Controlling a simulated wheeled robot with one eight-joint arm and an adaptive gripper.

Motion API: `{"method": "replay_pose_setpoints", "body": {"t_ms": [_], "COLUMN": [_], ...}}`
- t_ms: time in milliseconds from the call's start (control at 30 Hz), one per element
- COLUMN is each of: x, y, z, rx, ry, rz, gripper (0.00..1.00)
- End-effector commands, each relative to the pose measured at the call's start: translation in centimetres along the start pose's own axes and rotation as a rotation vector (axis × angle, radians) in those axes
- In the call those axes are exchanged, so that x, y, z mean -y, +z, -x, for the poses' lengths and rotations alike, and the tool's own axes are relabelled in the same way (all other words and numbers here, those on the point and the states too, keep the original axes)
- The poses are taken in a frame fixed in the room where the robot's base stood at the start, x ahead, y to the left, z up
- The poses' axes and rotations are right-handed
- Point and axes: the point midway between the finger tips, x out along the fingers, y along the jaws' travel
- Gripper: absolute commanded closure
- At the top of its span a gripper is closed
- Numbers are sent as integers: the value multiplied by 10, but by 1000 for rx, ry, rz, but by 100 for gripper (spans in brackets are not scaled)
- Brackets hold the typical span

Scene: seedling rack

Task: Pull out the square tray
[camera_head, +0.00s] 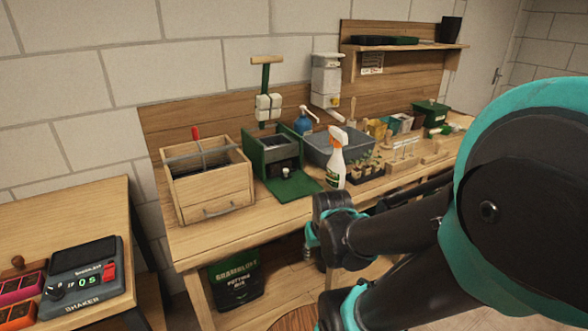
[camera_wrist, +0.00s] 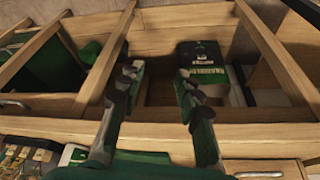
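The green box-like stand (camera_head: 281,184) stands on the bench in the head view, between a wooden box and a grey tub. A dark, roughly square tray (camera_head: 279,145) appears to sit in it, with a small pale knob at the front. I cannot tell for sure that this is the square tray. My gripper (camera_wrist: 156,78) is open and empty in the wrist view, its two fingers apart over the bench's front framing. In the head view my arm reaches to the bench's front edge, and the fingers are not clear there. Green surfaces show low in the wrist view, partly behind my gripper.
A spray bottle (camera_head: 336,165), grey tub (camera_head: 318,150) and seedling tray (camera_head: 365,172) stand right. A potting mix bag (camera_head: 236,282) sits below the bench. A shaker (camera_head: 85,282) stands on the left table.

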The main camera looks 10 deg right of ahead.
Motion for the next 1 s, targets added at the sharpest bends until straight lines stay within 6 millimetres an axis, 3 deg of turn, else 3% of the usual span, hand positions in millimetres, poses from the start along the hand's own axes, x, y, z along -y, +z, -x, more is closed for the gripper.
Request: {"method": "replay_pose_setpoints", "body": {"t_ms": [67, 167, 267, 367, 467, 533, 600, 1000], "x": [0, 0, 1, 3, 6, 10, 13, 19], "y": [0, -2, -19, -53, -99, -136, -160, -230], "z": [0, 0, 2, 5, 11, 14, 15, 17], "rx": [0, -4, -32, -90, -168, -229, -263, -177], "ry": [0, -1, -7, -20, -52, -101, -166, -602], "rz": [0, -3, -22, -67, -161, -301, -477, -1563], "gripper": [66, 54, 42, 30, 17, 8, 5, 5]}}
